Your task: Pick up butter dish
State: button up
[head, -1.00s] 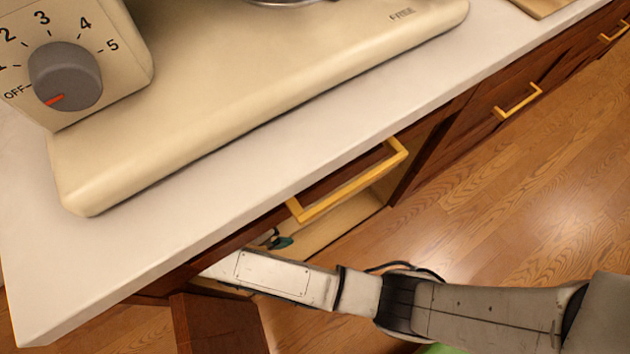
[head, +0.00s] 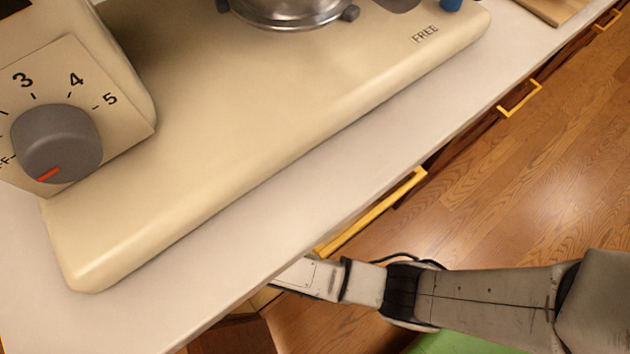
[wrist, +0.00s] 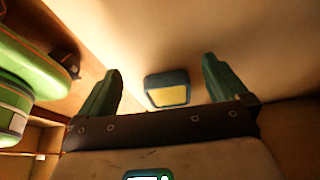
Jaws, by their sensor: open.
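In the wrist view my gripper (wrist: 160,72) is open, its two green fingers apart with nothing held between them. A small dark-rimmed block with a yellow face (wrist: 167,89), which looks like the butter dish, shows beyond the gap between the fingers, nearer the right one. It appears to be apart from both fingers. In the head view my gripper is hidden below the counter edge, and the butter dish is not visible there.
In the wrist view a green rounded object (wrist: 35,75) is close on the left, inside a wooden cabinet space. In the head view the white counter (head: 330,205) overhangs my arm. A yellow handle (head: 372,213) is just below its edge. A mixer-like appliance with a dial (head: 55,145) stands on top.

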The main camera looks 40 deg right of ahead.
jog(key=d, duration=0.6)
jog(key=shift+s+d, duration=0.15)
jog(key=shift+d, duration=0.1)
jog(key=shift+d+f+b, duration=0.1)
jog(key=shift+d+b, duration=0.3)
jog(key=shift+d, duration=0.65)
jog(key=shift+s+d+f+b, duration=0.15)
jog(key=shift+d+f+b, duration=0.5)
jog(key=shift+f, duration=0.3)
jog(key=shift+d+f, duration=0.2)
jog(key=shift+f, duration=0.2)
jog(key=shift+c, duration=0.4)
jog(key=shift+r, duration=0.1)
jog(key=c, duration=1)
